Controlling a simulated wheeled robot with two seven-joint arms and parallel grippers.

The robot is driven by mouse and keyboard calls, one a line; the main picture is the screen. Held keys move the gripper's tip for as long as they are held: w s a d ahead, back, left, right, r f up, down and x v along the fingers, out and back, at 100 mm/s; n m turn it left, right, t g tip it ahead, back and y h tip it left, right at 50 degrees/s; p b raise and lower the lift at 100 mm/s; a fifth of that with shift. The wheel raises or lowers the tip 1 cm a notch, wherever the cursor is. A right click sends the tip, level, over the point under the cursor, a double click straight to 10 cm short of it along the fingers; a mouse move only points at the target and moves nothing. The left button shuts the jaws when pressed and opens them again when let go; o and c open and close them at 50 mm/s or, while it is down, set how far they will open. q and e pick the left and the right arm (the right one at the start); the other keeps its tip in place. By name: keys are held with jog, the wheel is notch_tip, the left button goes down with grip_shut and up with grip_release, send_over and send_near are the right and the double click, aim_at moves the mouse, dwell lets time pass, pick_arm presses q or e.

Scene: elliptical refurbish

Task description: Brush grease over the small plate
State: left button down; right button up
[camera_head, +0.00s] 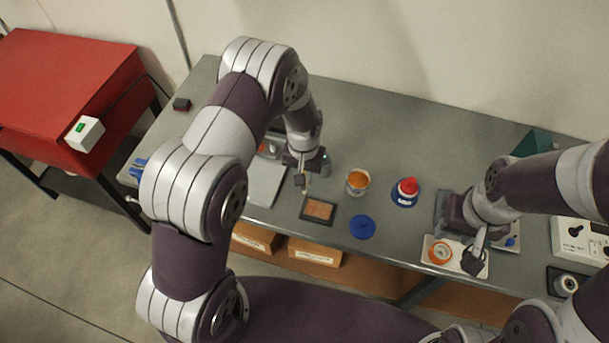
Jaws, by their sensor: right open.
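The small plate (319,209) is a brown, coppery rectangle in a dark frame, lying flat on the grey bench near its front edge. An open tub of orange grease (357,181) stands behind it to the right. A round blue lid (362,226) lies to the right of the plate. My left gripper (303,184) is above and just behind the plate. A thin pale piece shows below its fingers; whether it is a brush held in them is too small to tell. My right gripper (474,255) is open, over a pale tray at the right.
A blue container with a red top (407,190) stands right of the tub. The pale tray (429,264) bears an orange ring (439,252). A white socket box (581,242) is at the far right. A red cabinet (65,85) stands left. The bench's back middle is clear.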

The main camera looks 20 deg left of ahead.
pick_arm(q)
jog(key=shift+a+r+p, duration=0.1)
jog(key=shift+r+p, duration=0.3)
jog(key=shift+r, duration=0.45)
jog(key=shift+d+r, duration=0.15)
jog(key=shift+d, duration=0.05)
jog(key=shift+s, duration=0.1)
jog(key=shift+a, duration=0.1)
